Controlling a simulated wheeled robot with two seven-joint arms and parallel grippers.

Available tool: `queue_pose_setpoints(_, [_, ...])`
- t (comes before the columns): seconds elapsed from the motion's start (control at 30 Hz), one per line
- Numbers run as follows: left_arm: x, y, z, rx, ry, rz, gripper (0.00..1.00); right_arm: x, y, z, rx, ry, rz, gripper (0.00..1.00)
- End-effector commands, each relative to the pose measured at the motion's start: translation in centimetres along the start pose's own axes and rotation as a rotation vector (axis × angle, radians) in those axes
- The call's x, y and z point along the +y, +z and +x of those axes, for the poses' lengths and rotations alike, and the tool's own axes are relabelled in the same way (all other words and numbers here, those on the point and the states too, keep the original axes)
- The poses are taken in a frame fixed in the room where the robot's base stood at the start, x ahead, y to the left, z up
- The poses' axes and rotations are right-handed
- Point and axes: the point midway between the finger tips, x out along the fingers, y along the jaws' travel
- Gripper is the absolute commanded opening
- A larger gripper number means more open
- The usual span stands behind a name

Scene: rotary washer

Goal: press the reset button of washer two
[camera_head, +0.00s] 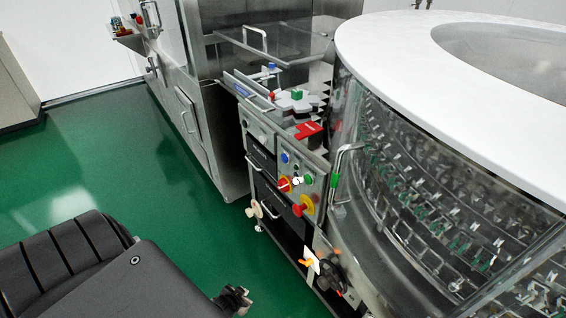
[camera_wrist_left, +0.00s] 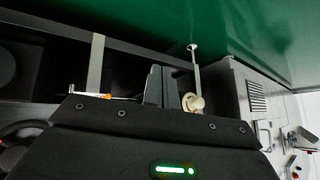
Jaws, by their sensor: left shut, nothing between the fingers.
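The washer's control panel (camera_head: 296,172) stands in the middle of the head view. Labels are too small to read, so I cannot tell which is the reset button. My left gripper (camera_head: 236,300) is low in the head view, left of and below the panel, apart from it. Its fingers (camera_wrist_left: 162,86) are shut and empty in the left wrist view. My right gripper is not in view.
A large round glass-walled washer (camera_head: 430,210) with a white top fills the right. A grab handle (camera_head: 342,165) stands beside the panel. A cream knob (camera_head: 254,209) and a black handwheel (camera_head: 331,277) stick out below. Green floor (camera_head: 110,165) is clear on the left.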

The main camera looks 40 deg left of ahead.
Motion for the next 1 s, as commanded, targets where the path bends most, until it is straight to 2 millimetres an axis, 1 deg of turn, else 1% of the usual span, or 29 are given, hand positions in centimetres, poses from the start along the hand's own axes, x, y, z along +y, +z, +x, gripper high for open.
queue_pose_setpoints(0.03, [-0.8,-2.4,0.5,0.062,-0.014,-0.048,0.00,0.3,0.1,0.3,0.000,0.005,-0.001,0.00])
queue_pose_setpoints(0.13, [-2.3,-7.2,0.6,0.186,-0.031,-0.159,0.00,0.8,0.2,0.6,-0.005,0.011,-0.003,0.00])
queue_pose_setpoints(0.23, [-3.9,-11.9,0.1,0.316,-0.034,-0.277,0.00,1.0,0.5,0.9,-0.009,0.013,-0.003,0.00])
queue_pose_setpoints(0.27, [-4.3,-13.3,-0.1,0.355,-0.033,-0.316,0.00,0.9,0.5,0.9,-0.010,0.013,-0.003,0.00])
queue_pose_setpoints(0.3, [-4.9,-15.2,-0.5,0.409,-0.026,-0.366,0.00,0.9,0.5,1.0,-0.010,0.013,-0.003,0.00])
queue_pose_setpoints(0.37, [-5.9,-18.0,-1.2,0.491,-0.013,-0.443,0.00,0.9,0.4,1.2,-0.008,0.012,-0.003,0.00])
queue_pose_setpoints(0.4, [-6.4,-19.8,-1.8,0.546,0.001,-0.495,0.00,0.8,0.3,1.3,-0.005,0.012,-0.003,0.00])
queue_pose_setpoints(0.47, [-7.2,-22.4,-2.9,0.630,0.029,-0.576,0.00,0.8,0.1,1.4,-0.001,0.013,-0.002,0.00])
queue_pose_setpoints(0.5, [-7.8,-24.2,-3.7,0.686,0.050,-0.630,0.00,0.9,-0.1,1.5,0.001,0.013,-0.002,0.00])
queue_pose_setpoints(0.57, [-8.6,-26.7,-5.2,0.772,0.092,-0.712,0.00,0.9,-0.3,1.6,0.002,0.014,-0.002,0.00])
queue_pose_setpoints(0.6, [-9.2,-28.4,-6.2,0.829,0.127,-0.768,0.00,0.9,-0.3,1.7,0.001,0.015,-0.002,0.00])
queue_pose_setpoints(0.67, [-9.9,-30.7,-8.0,0.914,0.187,-0.853,0.00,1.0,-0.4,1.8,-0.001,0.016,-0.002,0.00])
queue_pose_setpoints(0.7, [-10.3,-32.2,-9.2,0.970,0.234,-0.911,0.00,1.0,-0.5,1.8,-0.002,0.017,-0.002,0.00])
queue_pose_setpoints(0.77, [-11.0,-34.3,-11.3,1.051,0.317,-0.997,0.00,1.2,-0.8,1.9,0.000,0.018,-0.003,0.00])
queue_pose_setpoints(0.8, [-11.4,-35.5,-12.7,1.102,0.378,-1.053,0.00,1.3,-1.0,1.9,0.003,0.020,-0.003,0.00])
queue_pose_setpoints(0.87, [-11.9,-37.2,-15.0,1.173,0.481,-1.138,0.00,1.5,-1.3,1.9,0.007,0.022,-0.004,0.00])
queue_pose_setpoints(0.9, [-12.2,-38.1,-16.4,1.213,0.556,-1.193,0.00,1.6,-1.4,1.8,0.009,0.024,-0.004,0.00])
queue_pose_setpoints(1.0, [-12.6,-39.7,-19.6,1.285,0.753,-1.324,0.00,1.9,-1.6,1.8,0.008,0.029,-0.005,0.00])
